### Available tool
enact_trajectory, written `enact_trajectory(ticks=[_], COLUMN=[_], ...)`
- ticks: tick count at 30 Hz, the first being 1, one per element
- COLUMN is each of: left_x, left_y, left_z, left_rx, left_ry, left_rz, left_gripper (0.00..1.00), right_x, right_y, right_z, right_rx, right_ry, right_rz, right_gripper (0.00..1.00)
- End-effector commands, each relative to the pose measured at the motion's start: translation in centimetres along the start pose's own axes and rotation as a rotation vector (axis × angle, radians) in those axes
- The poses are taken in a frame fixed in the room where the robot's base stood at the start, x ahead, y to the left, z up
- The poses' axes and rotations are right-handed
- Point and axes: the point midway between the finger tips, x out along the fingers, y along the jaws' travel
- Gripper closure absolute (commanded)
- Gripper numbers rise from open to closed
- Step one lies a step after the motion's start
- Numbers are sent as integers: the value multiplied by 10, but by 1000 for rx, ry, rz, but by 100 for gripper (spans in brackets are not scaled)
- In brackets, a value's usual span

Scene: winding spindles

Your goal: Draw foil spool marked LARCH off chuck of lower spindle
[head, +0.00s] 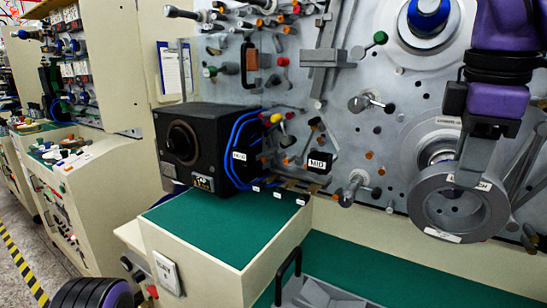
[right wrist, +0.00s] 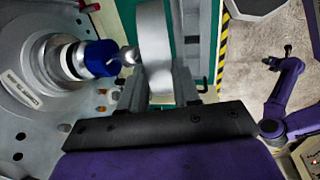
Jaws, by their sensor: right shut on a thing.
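A grey ring-shaped foil spool (head: 428,205) with small white labels hangs in my right gripper (head: 470,172); one label is partly legible and seems to end in "CH". The right wrist view shows the spool (right wrist: 152,35) edge-on between the fingers of my right gripper (right wrist: 158,85), which is shut on it. The blue chuck (right wrist: 100,58) is left of the spool, with a visible gap between them. In the head view the lower spindle (head: 437,140) is largely hidden behind the spool. My left gripper (right wrist: 278,60) seems to show small and dark at right in the wrist view; its jaws are unclear.
The upper spindle (head: 428,18) has a blue chuck. Pegs and knobs jut from the metal panel (head: 400,75), left of the spool. A black winding box (head: 205,145) stands on a green-topped cabinet (head: 215,225). A grey tray (head: 320,293) lies below.

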Motion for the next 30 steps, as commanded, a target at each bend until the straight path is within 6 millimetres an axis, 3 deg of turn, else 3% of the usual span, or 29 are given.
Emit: enact_trajectory(ticks=[30], left_x=[8], left_y=[1], left_z=[3], left_rx=[0], left_ry=[0], left_rz=[0], left_gripper=[73], right_x=[-18], right_y=[-87], right_z=[0], right_rx=[-1], right_ry=[2], right_rz=[2], right_gripper=[100])
